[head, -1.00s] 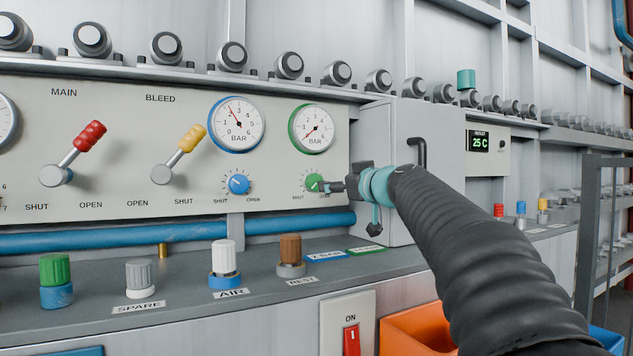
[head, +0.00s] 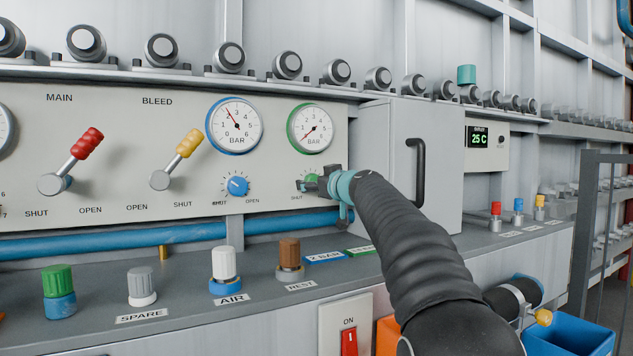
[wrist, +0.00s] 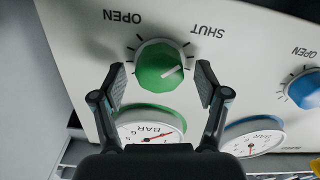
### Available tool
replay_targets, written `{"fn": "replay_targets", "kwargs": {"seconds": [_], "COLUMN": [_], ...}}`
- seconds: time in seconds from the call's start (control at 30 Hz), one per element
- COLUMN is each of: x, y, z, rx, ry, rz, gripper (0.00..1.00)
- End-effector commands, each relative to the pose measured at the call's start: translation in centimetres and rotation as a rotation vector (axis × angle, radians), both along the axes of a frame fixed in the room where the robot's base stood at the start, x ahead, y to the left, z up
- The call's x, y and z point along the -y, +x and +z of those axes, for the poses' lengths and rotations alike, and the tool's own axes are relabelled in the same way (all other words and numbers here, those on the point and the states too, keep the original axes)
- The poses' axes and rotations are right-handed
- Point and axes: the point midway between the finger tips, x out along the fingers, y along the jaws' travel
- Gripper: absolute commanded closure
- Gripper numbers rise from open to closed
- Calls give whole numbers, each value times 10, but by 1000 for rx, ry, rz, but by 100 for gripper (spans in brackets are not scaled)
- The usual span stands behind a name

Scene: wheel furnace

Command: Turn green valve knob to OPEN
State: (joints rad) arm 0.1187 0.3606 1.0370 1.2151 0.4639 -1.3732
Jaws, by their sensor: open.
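The green valve knob (wrist: 160,66) is on the pale panel, with OPEN printed to its upper left and SHUT to its upper right in the wrist view. Its white pointer line points right, on the SHUT side. My gripper (wrist: 161,82) is open, with one finger on each side of the knob; whether the pads touch it I cannot tell. In the head view my gripper (head: 308,184) is in front of the green knob (head: 312,178) and hides most of it and the OPEN label.
A blue knob (head: 236,186) sits left of the green one, below two gauges (head: 235,125). A grey box with a handle (head: 418,170) juts out at right. A blue pipe (head: 120,238) and a shelf with several capped knobs (head: 223,265) run below.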

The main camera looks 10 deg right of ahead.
Motion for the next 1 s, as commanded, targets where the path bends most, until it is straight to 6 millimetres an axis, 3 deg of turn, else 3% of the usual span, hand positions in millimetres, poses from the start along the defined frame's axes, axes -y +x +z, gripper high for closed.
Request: {"fn": "replay_targets", "kwargs": {"seconds": [0.07,0.3,0.67,1.0], "x": [0,1,2,2], "y": [0,0,0,0], "z": [0,0,-1,-1], "rx": [0,0,-14,-83], "ry": [0,0,40,256], "rz": [0,0,-2,-2], "gripper": [26,85,85,85]}}
